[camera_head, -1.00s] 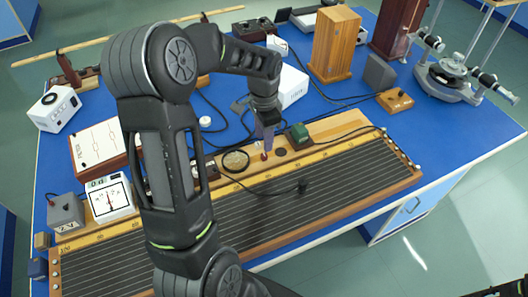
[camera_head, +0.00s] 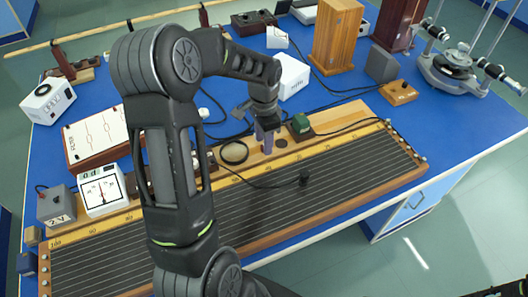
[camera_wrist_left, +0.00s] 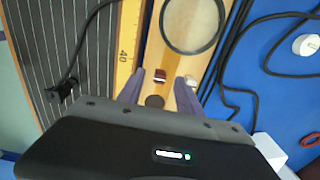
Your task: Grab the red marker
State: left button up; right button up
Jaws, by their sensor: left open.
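A small dark red piece with a pale edge, which looks like the red marker (camera_wrist_left: 160,75), sits on the wooden strip of the long ruled board in the left wrist view. My left gripper (camera_head: 267,147) is open over that strip, pointing down. In the left wrist view its two purplish fingers (camera_wrist_left: 159,84) stand on either side of the marker, with gaps that look clear. In the head view the fingers mostly hide the marker. My right gripper is not in view.
A round lens-like ring (camera_wrist_left: 192,24) lies close to the marker, and a small green-topped block (camera_head: 301,124) stands right of the gripper. A black cable and plug (camera_head: 304,179) cross the ruled board (camera_head: 340,185). A white box (camera_head: 293,76) stands behind.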

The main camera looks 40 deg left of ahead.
pick_arm(q)
jog(key=shift+f, duration=0.75)
jog(key=shift+r, duration=0.1)
jog(key=shift+c, duration=0.2)
grip_shut()
